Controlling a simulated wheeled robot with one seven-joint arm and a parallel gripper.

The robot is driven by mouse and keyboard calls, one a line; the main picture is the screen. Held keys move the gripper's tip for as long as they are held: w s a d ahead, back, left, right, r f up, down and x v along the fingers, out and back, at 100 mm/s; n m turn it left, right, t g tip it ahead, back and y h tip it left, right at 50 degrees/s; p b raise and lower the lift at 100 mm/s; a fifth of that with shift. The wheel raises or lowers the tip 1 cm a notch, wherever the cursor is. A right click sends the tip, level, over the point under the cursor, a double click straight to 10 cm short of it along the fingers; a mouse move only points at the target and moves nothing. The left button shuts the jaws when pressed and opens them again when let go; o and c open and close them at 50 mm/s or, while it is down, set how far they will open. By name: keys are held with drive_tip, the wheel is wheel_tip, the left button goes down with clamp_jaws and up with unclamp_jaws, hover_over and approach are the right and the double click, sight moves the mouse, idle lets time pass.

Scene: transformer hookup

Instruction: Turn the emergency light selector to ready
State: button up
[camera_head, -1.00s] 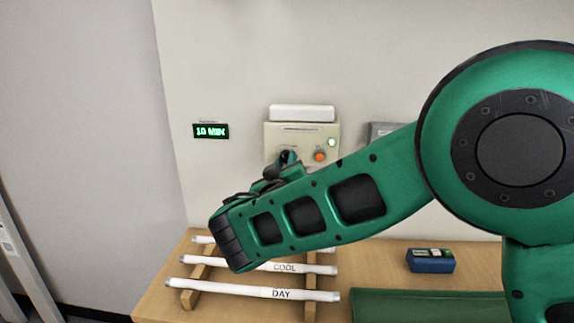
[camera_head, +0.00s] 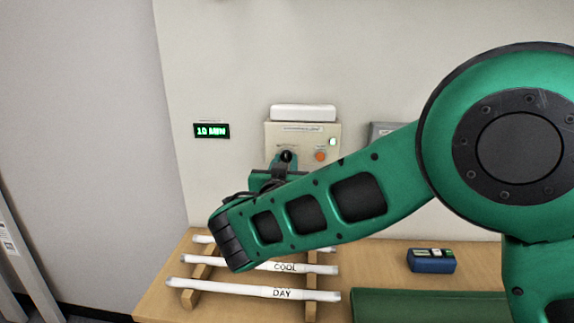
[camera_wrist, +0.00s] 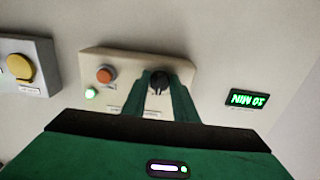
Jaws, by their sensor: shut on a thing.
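The emergency light box is a cream panel (camera_head: 325,134) on the wall, with a white lamp bar (camera_head: 303,112) on top. It also shows in the wrist view (camera_wrist: 120,66), where the picture is upside down. Its selector is a black knob (camera_wrist: 158,80), between my gripper's green fingers. My gripper (camera_wrist: 160,88) is shut on the selector knob; in the head view the gripper (camera_head: 287,160) is at the box's lower left, partly behind my arm. An orange button (camera_head: 320,155) and a lit green lamp (camera_head: 333,142) are right of the knob. The knob's pointing direction and label cannot be read.
A lit display (camera_head: 211,131) reads 10 MIN on the wall at left. Below, a wooden table holds labelled white tubes (camera_head: 250,291), a blue device (camera_head: 431,260) and a green mat (camera_head: 420,306).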

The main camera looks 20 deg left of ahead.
drive_tip(key=shift+f, duration=0.1)
drive_tip(key=o, duration=1)
drive_tip(key=shift+s, duration=0.15)
drive_tip(key=v, duration=1)
drive_tip(key=shift+s, duration=0.25)
drive_tip(key=shift+d, duration=0.1)
